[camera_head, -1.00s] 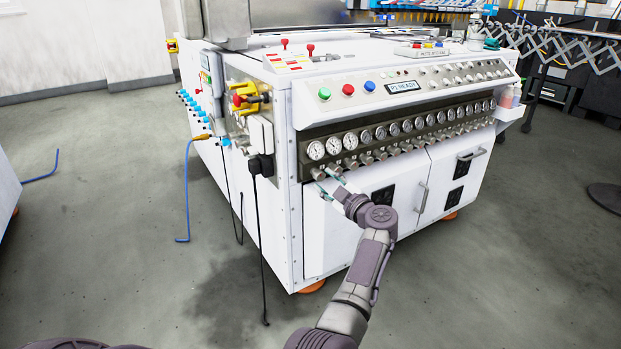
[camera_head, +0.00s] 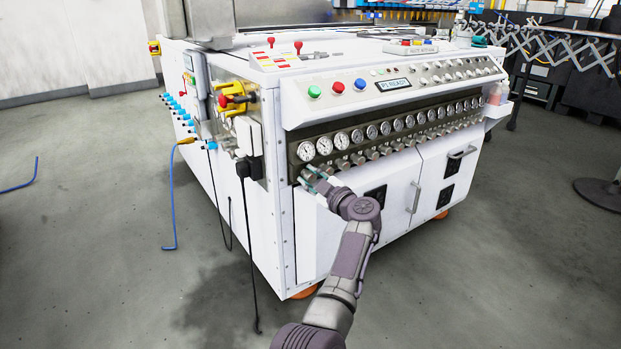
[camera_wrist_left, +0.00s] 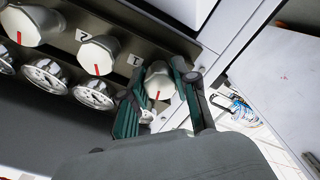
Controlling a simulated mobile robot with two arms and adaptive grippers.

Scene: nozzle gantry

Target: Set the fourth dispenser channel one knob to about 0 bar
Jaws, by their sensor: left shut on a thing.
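The channel one knob (camera_wrist_left: 158,78) is a pale round knob with a red mark, beside the label "1" in the left wrist view. My left gripper (camera_wrist_left: 158,98) has its teal fingers on both sides of this knob and is shut on it. The red mark points toward the bottom of that view. In the head view my left gripper (camera_head: 310,180) is at the left end of the knob row, under the first gauge (camera_head: 306,151). That gauge's needle is too small to read, and the fingers partly hide the gauge in the wrist view. My right gripper is out of view.
The neighbouring knob (camera_wrist_left: 98,55) by label "2" sits close to my fingers, with gauges (camera_wrist_left: 93,95) alongside. Below the panel are cabinet doors with a handle (camera_head: 415,198). A black cable (camera_head: 249,250) hangs at the machine's left corner. The floor in front is clear.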

